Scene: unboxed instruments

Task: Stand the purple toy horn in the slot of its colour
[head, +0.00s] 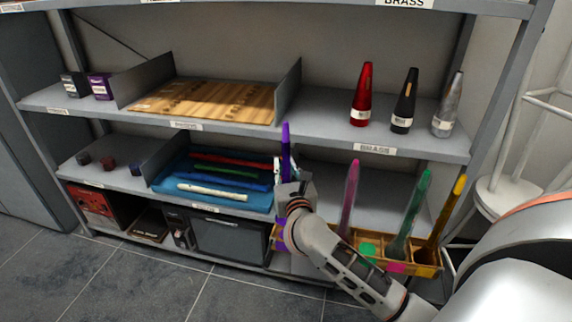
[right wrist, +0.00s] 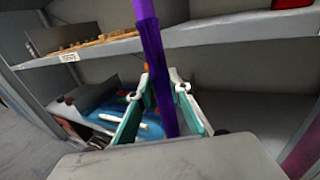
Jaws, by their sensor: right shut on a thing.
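The purple toy horn (head: 286,140) is upright in my right gripper (head: 285,172), in front of the lower shelf. In the right wrist view the horn (right wrist: 152,55) runs between the two fingers of the gripper (right wrist: 163,85), leaning slightly. A yellow-orange slotted rack (head: 427,269) stands low at the right. It holds a pink horn (head: 350,198), a green horn (head: 412,215) and a yellow horn (head: 446,212). A purple patch shows below the gripper at the rack's left end; I cannot tell whether it is horn or slot marking. My arm hides much of the rack.
A blue tray (head: 168,181) with several recorders lies left of the gripper. Red (head: 362,97), black (head: 405,103) and grey (head: 447,107) cones stand on the shelf above (head: 320,133), whose edge is close to the horn. A shelf divider (head: 288,92) is nearby.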

